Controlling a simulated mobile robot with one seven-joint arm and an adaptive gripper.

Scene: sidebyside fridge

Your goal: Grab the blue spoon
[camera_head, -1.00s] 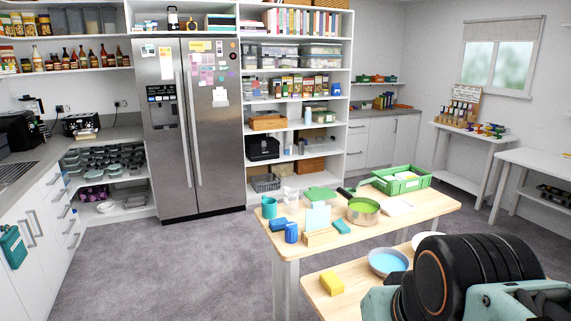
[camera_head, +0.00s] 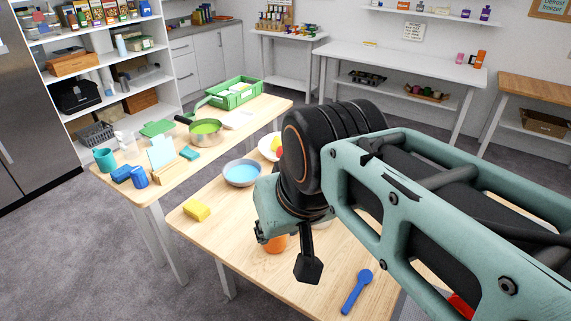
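A blue spoon (camera_head: 356,291) lies on the near wooden table (camera_head: 225,235), close to its front right part, with its round bowl end toward the back. My gripper (camera_head: 308,268) is above the table, to the left of the spoon and apart from it in the picture. One dark finger shows pointing down.
On the near table are a yellow sponge (camera_head: 197,210), a grey bowl with blue inside (camera_head: 242,173) and an orange object (camera_head: 276,244) partly behind my wrist. The farther table holds a pot (camera_head: 206,131) and a green crate (camera_head: 235,94). My arm hides the table's right side.

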